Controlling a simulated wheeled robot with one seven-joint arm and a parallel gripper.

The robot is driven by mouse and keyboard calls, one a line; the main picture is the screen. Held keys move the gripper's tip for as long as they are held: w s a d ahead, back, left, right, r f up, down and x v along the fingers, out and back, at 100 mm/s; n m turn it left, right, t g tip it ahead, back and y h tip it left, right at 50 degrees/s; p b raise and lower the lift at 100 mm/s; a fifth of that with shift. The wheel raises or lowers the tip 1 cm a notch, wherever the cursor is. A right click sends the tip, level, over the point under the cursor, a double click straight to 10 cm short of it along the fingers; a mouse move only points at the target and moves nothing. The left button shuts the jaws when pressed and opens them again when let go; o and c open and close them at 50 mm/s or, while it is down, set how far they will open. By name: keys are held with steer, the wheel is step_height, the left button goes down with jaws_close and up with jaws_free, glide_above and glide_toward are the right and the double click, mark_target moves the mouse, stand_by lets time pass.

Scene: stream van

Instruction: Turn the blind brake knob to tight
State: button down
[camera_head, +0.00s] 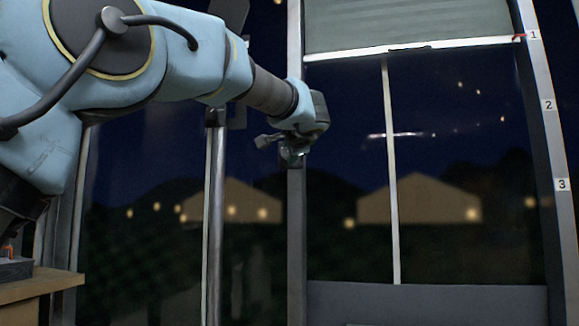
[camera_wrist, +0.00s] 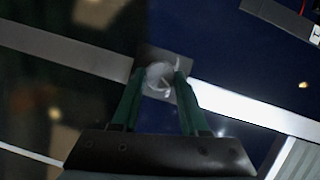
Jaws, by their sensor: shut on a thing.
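The blind brake knob (camera_wrist: 159,77) shows in the wrist view as a small pale round knob on a grey square plate (camera_wrist: 152,54). My gripper (camera_wrist: 157,82) has its two green fingers on either side of the knob and is shut on it. In the head view my gripper (camera_head: 292,152) is at the grey window post, left of the blind, and the knob is hidden there. The blind (camera_head: 410,24) is a grey-green sheet with a white bottom bar (camera_head: 412,48) near the top of the window. I cannot read the knob's setting.
The right window post carries labels 1 (camera_head: 533,34), 2 (camera_head: 548,105) and 3 (camera_head: 562,184); the blind's bar is near label 1. A metal pole (camera_head: 215,220) stands left of the gripper. A wooden surface (camera_head: 40,287) is at lower left.

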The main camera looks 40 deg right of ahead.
steer(key=shift+f+m+t+h+b, duration=0.3)
steer(key=shift+m+t+b, duration=0.1)
steer(key=shift+m+b, duration=0.75)
steer(key=shift+r, duration=0.15)
steer(key=shift+c, duration=2.1)
jaws_free()
steer(key=b+v, duration=0.3)
steer(key=v, duration=0.7)
steer(key=shift+s+a, duration=0.2)
steer(key=shift+s, duration=0.15)
